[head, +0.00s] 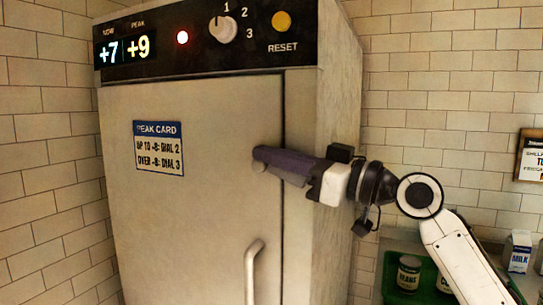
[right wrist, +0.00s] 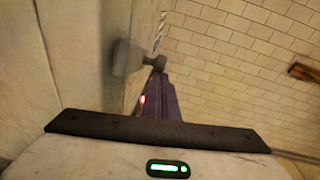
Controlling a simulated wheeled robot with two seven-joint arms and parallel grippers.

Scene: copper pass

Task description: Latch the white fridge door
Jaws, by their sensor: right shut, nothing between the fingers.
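The white fridge door (head: 205,225) fills much of the head view and looks greyish. It sits in its frame, with a dark line along its right edge; whether it is fully shut I cannot tell. A curved handle (head: 252,272) is low on its right side. My right gripper (head: 264,157) is shut and empty, reaching leftward across the door's right edge; contact is unclear. In the right wrist view its purple fingers (right wrist: 160,97) point away beside a grey block (right wrist: 128,58) with a dark knob (right wrist: 154,63), possibly the latch. My left gripper is not in view.
A control panel (head: 170,70) above the door has a lit red lamp, a dial and a yellow reset button. A peak card (head: 158,148) is on the door. At lower right, a green tray (head: 397,296) holds cans near a milk carton (head: 518,252). Tiled walls surround the fridge.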

